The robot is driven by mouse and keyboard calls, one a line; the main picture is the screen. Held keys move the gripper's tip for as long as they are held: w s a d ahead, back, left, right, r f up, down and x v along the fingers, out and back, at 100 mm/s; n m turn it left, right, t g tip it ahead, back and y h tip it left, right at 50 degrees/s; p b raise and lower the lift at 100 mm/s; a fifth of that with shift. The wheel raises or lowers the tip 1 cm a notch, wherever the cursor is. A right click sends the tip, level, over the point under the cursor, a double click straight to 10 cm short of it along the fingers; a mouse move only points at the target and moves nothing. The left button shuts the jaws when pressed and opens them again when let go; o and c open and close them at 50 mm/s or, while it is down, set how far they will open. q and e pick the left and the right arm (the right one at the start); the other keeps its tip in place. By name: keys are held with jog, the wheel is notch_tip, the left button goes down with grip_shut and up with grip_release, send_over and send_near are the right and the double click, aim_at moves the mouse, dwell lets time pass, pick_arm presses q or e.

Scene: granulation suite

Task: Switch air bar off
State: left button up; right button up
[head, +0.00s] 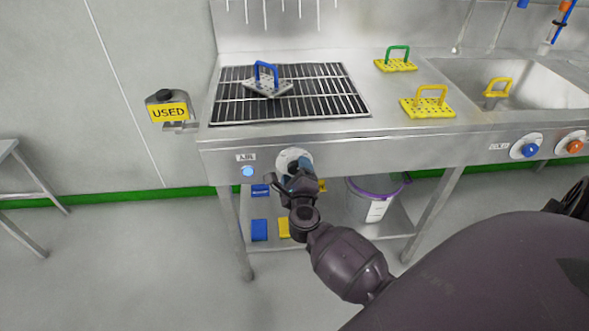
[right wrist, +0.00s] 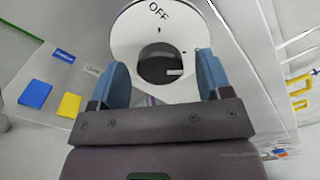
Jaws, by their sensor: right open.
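The round white dial plate (head: 290,155) is on the front panel of the steel sink unit. In the right wrist view this gripper (right wrist: 164,76) is open, with blue fingers either side of the knob and gaps visible.
A blue-handled block (head: 268,86) stands on the grate (head: 335,95). Blue (head: 531,150) and orange (head: 575,146) knobs are farther right. A lower shelf holds a bucket (head: 378,205). A USED sign (head: 168,112) hangs left.

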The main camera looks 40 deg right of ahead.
jog(key=shift+w+d, duration=0.35)
jog(key=shift+w, duration=0.2)
jog(key=shift+w+d, duration=0.1)
jog(key=c, duration=0.9)
